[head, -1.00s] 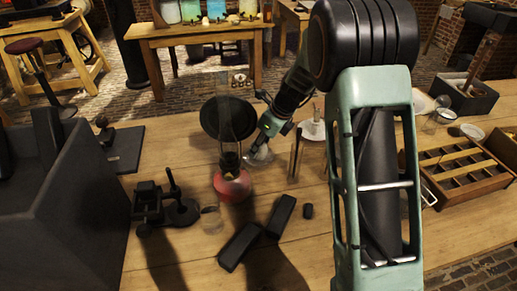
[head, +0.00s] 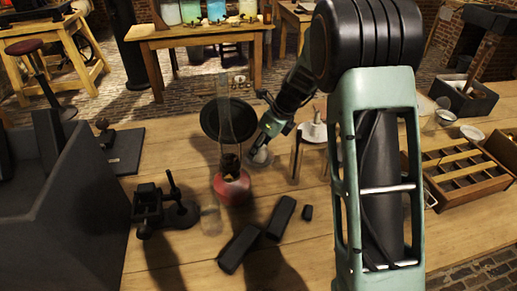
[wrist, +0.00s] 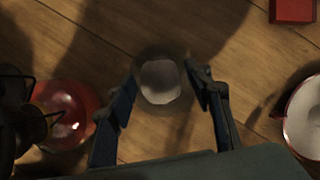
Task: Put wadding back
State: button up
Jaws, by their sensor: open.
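A pale, roundish white piece, which looks like the wadding (wrist: 160,82), sits in a dim round outline, perhaps a small glass vessel. In the wrist view it lies between the two fingers of my gripper (wrist: 164,90). The fingers stand apart on either side of it, and I see no clear contact. In the head view my gripper (head: 261,145) reaches down to the table beside the red-based lamp, with the pale piece (head: 260,158) just below it. Which vessel the wadding belongs to cannot be told.
A red lamp (head: 232,187) with a tall glass chimney stands close on the left, before a round black disc (head: 228,117). A small wooden stand (head: 312,158) is close on the right. Black blocks (head: 238,248) lie in front. A compartmented wooden tray (head: 463,174) is at right.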

jog(key=p+v, duration=0.1)
jog(key=v, duration=1)
jog(key=shift+s, duration=0.1)
